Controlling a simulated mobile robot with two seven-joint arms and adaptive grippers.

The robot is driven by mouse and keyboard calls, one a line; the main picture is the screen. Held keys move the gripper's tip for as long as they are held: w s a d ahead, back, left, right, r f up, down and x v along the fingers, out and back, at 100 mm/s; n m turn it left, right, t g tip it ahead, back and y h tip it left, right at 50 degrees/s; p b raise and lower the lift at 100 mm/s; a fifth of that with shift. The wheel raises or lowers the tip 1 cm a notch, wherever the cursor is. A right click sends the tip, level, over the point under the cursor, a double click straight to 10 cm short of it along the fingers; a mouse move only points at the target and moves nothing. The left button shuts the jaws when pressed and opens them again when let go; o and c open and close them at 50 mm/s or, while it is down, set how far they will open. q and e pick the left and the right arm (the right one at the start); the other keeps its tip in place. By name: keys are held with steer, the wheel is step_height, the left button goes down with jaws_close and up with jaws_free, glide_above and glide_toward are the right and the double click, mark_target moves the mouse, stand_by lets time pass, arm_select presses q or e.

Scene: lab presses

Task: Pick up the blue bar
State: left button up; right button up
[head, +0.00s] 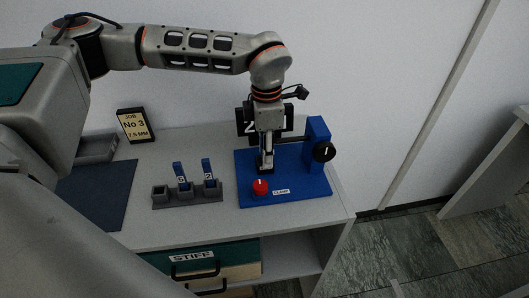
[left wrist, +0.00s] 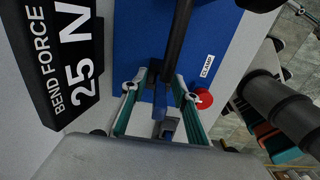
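My left gripper (head: 266,166) points down over the blue press base (head: 300,190). In the left wrist view, its teal-padded fingers (left wrist: 160,98) are apart on either side of a narrow blue bar (left wrist: 160,97). I see no clear contact with the bar, and its lower end is hard to make out. Two more blue bars, one (head: 179,170) and another (head: 207,168), stand upright in a grey rack (head: 160,202) left of the press. The rack's left socket looks empty. My right gripper is not in view.
The press has a red button (head: 260,187), a blue post (head: 316,135) and a black knob (head: 324,151). A black "BEND FORCE 25 N" sign (left wrist: 62,55) stands close by. The counter's front strip is clear.

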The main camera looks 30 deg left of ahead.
arm_select(q)
jaws_close()
steer(key=shift+r, duration=0.15)
